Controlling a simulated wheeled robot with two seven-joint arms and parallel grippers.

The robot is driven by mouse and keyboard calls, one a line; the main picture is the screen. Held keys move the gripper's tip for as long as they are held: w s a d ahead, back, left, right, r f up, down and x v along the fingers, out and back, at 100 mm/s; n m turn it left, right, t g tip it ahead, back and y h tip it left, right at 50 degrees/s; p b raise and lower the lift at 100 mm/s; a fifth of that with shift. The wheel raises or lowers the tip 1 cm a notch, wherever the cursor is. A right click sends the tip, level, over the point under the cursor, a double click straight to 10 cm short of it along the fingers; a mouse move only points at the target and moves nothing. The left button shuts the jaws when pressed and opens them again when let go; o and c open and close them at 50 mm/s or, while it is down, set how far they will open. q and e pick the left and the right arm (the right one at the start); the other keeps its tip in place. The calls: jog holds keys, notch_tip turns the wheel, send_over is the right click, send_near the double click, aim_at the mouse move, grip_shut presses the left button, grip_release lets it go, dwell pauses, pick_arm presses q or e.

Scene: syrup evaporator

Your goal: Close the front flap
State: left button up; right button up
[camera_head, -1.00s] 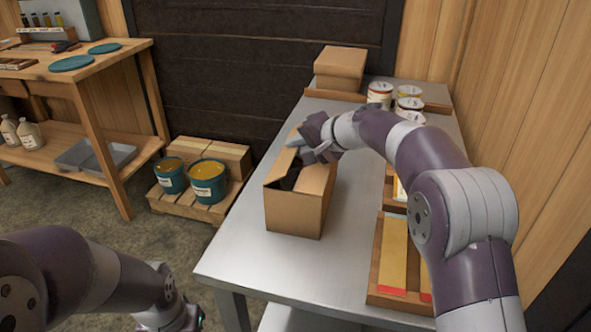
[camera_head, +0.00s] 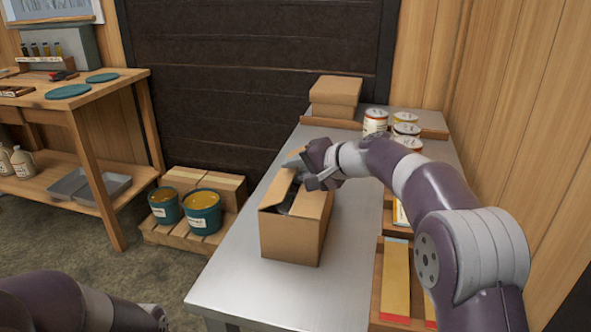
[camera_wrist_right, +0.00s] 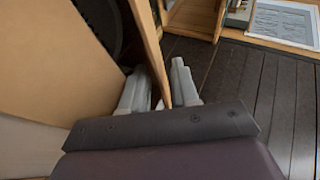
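An open cardboard box (camera_head: 290,240) stands on the metal table, with a dark thing (camera_head: 287,204) partly visible inside. A left-side flap (camera_head: 277,190) tilts up at its top. My right gripper (camera_head: 305,174) is over the far part of the box top. In the right wrist view, my right gripper's fingers (camera_wrist_right: 160,88) are apart, on either side of a thin cardboard flap (camera_wrist_right: 152,50). A narrow gap seems to show beside the flap, so I see no firm grip. The flaps' far part is hidden by the gripper. My left gripper is out of view; only my left arm shows.
The metal table (camera_head: 232,268) is bare left of and in front of the box. Closed boxes (camera_head: 335,92) and cans (camera_head: 375,122) stand at the back. A wooden tray (camera_head: 378,290) lies to the right under my arm. Buckets (camera_head: 202,212) sit on a low pallet.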

jog(key=p+v, duration=0.1)
jog(key=v, duration=1.1)
jog(key=shift+p, duration=0.35)
jog(key=shift+d, duration=0.1)
